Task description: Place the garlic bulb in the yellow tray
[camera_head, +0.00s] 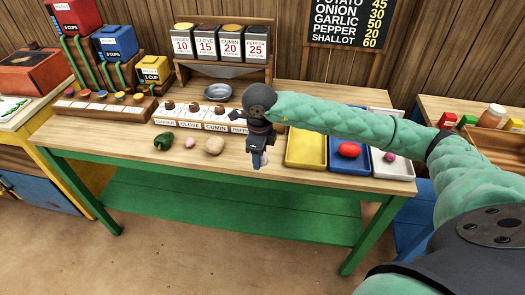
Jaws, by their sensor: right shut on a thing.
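My right gripper (257,162) points down at the front part of the table, just left of the yellow tray. It is shut on a small pale thing, mostly hidden by the fingers, which looks like the garlic bulb (264,159). The yellow tray (305,164) shows a bare floor; my right arm crosses above its back edge. My left gripper is not in view.
A green pepper (163,142), a small pinkish bulb (189,142) and a tan potato (214,145) lie left of the gripper. A blue tray (347,168) holds a red vegetable; a white tray (392,171) holds a pink one. Labelled holders (190,124) stand behind.

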